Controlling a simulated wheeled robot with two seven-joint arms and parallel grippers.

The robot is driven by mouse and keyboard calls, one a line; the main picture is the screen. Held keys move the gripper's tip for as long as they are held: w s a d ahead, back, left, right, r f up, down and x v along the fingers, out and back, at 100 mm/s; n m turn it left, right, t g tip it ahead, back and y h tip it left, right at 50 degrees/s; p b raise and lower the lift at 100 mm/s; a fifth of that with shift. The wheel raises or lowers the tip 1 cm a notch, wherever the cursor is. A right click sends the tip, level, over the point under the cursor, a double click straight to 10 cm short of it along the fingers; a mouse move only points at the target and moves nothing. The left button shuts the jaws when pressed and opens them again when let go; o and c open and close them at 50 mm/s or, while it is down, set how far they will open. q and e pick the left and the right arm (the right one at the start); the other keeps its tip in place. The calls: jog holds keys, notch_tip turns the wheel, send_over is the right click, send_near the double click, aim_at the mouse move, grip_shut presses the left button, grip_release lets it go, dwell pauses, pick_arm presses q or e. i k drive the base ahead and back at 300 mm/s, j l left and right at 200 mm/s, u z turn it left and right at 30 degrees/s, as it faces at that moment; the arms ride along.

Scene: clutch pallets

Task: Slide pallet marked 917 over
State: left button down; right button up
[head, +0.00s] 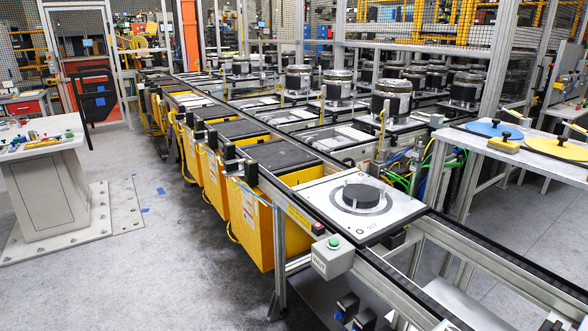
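The pallet marked 917 (324,206) is a flat, light grey square plate at the near end of the conveyor line. A dark round disc (361,198) with light upright pins around it sits on its middle. The small number is printed near its front corner. The pallet lies across the two conveyor rails, and the rails in front of it are bare. Neither of my grippers shows clearly in the head view.
A grey button box (332,256) with a green button sits on the near rail. Yellow bins (255,222) line the left side. A table (515,152) stands right, and a workbench (45,170) left. Other pallets carrying metal clutch parts (392,98) stand behind. Grey floor lies open at left.

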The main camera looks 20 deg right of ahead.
aim_at(363, 208)
jog(key=i+j+z, duration=0.1)
jog(key=i+z, duration=0.25)
jog(key=i, duration=0.15)
jog(key=i+j+z, duration=0.3)
jog(key=i, duration=0.2)
jog(key=l, duration=0.05)
